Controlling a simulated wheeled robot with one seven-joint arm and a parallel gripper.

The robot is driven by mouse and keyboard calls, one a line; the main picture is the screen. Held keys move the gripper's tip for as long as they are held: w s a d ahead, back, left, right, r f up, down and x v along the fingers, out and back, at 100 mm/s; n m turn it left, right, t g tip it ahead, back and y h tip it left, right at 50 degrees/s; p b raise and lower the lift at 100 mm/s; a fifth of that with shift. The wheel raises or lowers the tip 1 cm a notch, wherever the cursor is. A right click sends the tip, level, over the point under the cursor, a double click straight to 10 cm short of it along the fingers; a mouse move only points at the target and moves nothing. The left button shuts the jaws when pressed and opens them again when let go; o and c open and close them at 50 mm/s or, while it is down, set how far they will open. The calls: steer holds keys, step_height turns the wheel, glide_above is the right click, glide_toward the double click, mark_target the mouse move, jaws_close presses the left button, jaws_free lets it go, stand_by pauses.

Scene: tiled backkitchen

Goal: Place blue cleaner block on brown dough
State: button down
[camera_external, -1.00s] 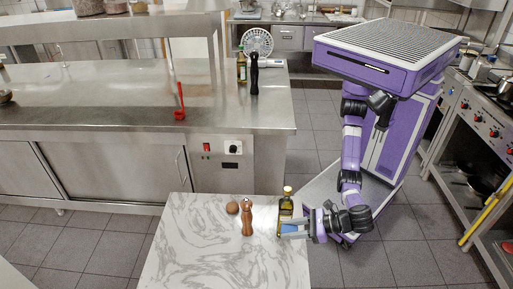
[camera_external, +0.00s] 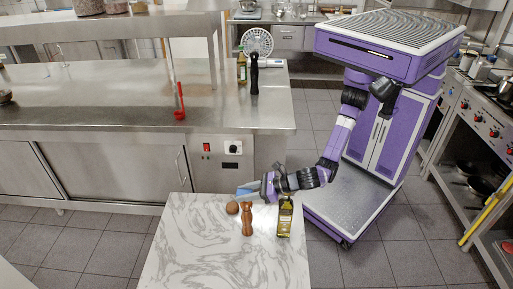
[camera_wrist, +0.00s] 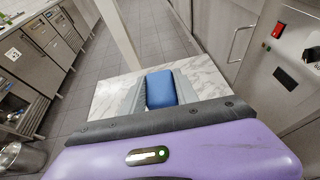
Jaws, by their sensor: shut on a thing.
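The blue cleaner block (camera_wrist: 161,89) is between the fingers of my gripper (camera_wrist: 160,95) in the wrist view. In the external view my gripper (camera_external: 247,189) is shut on it, above the back part of the marble table, and only a little blue shows there. The brown dough (camera_external: 232,208) is a small round lump on the table, just left of and below the gripper in the picture. The dough cannot be made out in the wrist view.
A wooden pepper mill (camera_external: 247,220) stands on the marble table (camera_external: 205,250), close to the right of the dough. An oil bottle (camera_external: 285,216) stands farther right, near the arm. A steel counter (camera_external: 110,115) is behind. The front of the table is clear.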

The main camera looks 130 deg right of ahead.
steer(key=r+p, duration=0.2)
steer(key=p, duration=0.2)
glide_above(232, 205)
step_height(232, 205, down, 19)
steer(key=b, duration=0.4)
steer(key=shift+s+f, duration=0.1)
steer(key=shift+f+b, duration=1.35)
steer(key=shift+f, duration=1.7)
steer(key=shift+f, duration=0.1)
steer(key=c, duration=0.9)
jaws_free()
steer(key=shift+s+a+r, duration=0.1)
steer(key=shift+s+r, duration=0.05)
steer(key=shift+r, duration=0.05)
steer(key=p+v, duration=0.4)
steer(key=v, duration=0.7)
steer(key=shift+s+a, duration=0.1)
steer(key=shift+s, duration=0.25)
